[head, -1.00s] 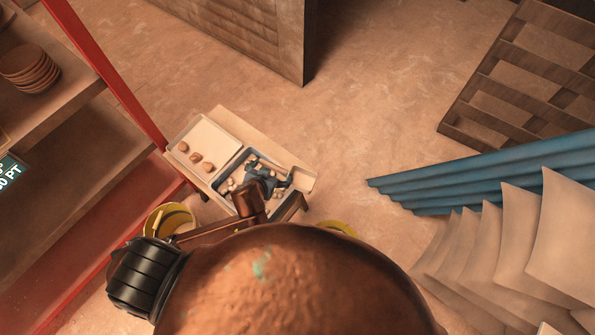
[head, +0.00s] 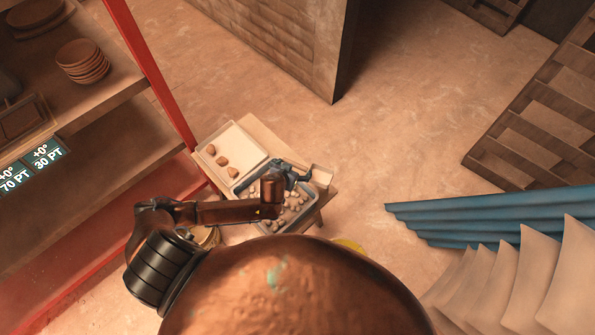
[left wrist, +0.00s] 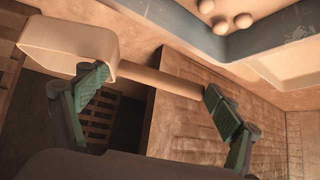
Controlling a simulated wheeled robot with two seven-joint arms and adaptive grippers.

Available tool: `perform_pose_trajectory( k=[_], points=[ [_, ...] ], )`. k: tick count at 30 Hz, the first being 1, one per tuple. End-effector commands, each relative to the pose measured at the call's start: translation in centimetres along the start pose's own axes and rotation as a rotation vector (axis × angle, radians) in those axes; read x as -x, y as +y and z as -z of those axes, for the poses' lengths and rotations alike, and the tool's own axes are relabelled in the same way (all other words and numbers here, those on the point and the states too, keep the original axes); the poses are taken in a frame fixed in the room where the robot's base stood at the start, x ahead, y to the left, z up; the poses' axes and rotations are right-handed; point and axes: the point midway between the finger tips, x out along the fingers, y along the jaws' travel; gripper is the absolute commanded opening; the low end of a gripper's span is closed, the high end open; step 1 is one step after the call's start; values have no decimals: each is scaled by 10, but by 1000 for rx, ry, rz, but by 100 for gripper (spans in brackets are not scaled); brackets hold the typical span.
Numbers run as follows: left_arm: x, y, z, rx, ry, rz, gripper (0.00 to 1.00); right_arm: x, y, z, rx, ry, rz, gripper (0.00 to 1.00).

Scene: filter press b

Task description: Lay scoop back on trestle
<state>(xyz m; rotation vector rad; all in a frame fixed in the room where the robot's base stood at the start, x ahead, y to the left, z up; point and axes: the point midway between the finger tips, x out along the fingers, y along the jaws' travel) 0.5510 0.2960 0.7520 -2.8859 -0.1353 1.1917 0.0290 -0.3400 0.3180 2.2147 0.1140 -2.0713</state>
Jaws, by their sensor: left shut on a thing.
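The pale scoop shows in the left wrist view, with its rounded head (left wrist: 62,45) at upper left and its straight handle (left wrist: 165,83) running right. My left gripper (left wrist: 158,90) is shut on it, with one green-padded finger by the head and the other near the handle's far end. In the head view my left gripper (head: 292,174) is above the trestle (head: 262,135), and the scoop (head: 322,173) sticks out to its right. I cannot tell whether the scoop touches the trestle. My right gripper is not in view.
On the trestle are a white tray (head: 247,140) with 3 brown lumps and a blue-grey tray (head: 326,196) with several pale lumps. A red-framed shelf (head: 155,75) stands at left. Blue ridged panels (head: 490,218) stand at right. Open floor lies beyond the trestle.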

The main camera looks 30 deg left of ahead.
Motion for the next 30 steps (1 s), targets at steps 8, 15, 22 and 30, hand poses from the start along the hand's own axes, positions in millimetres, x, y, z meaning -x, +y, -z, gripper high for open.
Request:
perform_pose_trajectory(
  k=[8, 15, 22, 30],
  points=[
    [-32, 2, -1, 0, 4, -1, 61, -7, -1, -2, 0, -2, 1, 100],
    [-56, 3, -19, -3, 3, -1, 61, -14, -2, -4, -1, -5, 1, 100],
    [-60, 4, -23, 0, 4, -2, 61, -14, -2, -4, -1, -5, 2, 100],
    [-63, 4, -27, 1, 3, -2, 61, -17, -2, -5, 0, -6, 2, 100]
  ],
)
